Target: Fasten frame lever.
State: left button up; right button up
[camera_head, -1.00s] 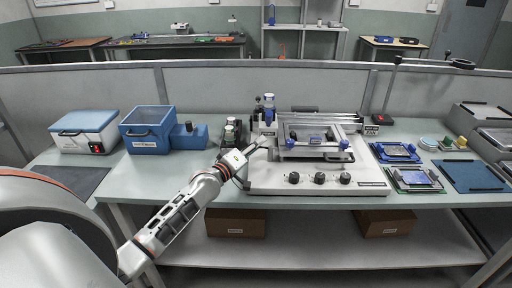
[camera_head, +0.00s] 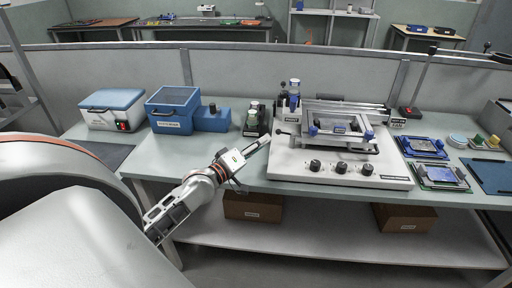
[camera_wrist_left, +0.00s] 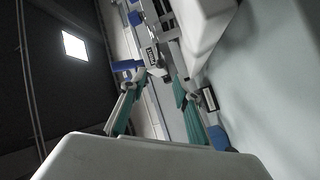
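The white machine (camera_head: 292,168) stands on the bench with a grey metal frame (camera_head: 335,108) mounted on top. Blue fittings show at the frame's left (camera_head: 313,131) and right (camera_head: 369,134) ends. I cannot tell which fitting is the frame lever. My left gripper (camera_head: 254,164) is at the machine's left front edge, to the left of the frame. In the left wrist view its two teal-padded fingers (camera_wrist_left: 158,82) stand apart, with nothing visibly held between them. Parts of the machine and a blue fitting (camera_wrist_left: 126,65) show past the fingertips. My right gripper is not in view.
Black knobs (camera_head: 341,167) line the machine's front. Cardboard boxes (camera_head: 253,207) sit on the lower shelf.

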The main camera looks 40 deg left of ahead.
pick_arm(q)
jog(key=shift+s, duration=0.95)
